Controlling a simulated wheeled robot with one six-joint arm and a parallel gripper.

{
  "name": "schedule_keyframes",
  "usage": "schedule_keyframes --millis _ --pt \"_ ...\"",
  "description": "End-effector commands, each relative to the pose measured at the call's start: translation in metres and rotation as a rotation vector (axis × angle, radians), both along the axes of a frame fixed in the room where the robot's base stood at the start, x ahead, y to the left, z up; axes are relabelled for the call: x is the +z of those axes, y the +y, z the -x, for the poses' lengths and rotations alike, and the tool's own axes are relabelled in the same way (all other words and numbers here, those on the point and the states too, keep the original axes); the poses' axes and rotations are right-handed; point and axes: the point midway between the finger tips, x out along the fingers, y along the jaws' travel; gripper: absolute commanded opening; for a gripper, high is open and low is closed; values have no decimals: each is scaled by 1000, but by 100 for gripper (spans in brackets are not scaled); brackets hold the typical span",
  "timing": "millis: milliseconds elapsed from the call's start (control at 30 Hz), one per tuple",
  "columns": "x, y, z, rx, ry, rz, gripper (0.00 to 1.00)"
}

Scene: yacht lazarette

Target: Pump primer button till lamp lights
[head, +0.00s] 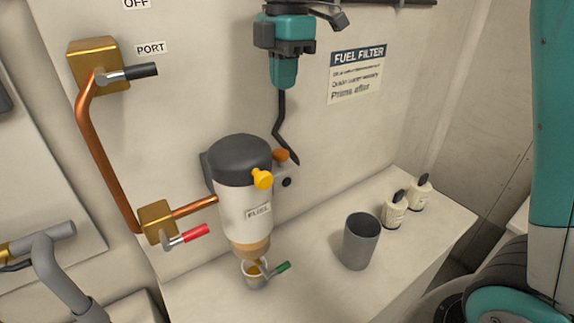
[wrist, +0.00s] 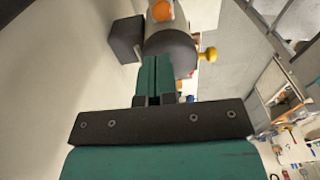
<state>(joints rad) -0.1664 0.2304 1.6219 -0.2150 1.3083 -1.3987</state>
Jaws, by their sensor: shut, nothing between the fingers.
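The fuel filter (head: 244,200) is on the wall, with a white body, a dark rounded cap and a yellow knob (head: 263,179). An orange button-like piece (head: 281,155) shows beside the cap, partly hidden. A small dark round spot (head: 287,182) below it may be the lamp; it shows no light. My gripper (head: 285,86) is shut and empty, pointing down above the filter and apart from it in the head view. In the wrist view its teal fingers (wrist: 155,62) overlap the dark cap (wrist: 171,50); the yellow knob (wrist: 208,54) is to their right. Contact cannot be told.
A copper pipe (head: 96,140) with a red-handled valve (head: 185,238) stands left of the filter. A green-handled drain (head: 277,270) hangs below it. A grey cup (head: 360,242) and two small white bottles (head: 394,211) stand on the ledge. A thin dark bent shape hangs below my gripper.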

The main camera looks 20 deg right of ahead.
Motion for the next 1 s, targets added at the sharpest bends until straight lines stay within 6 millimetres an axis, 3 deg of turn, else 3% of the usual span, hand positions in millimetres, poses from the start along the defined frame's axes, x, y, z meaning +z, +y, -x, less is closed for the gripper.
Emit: schedule_keyframes --millis 367,700,1000 --pt "0 -1 1 -2 -11 -7 0" --pt "18 -4 7 -1 -31 -12 0" --pt "10 -3 8 1 -29 -14 0"
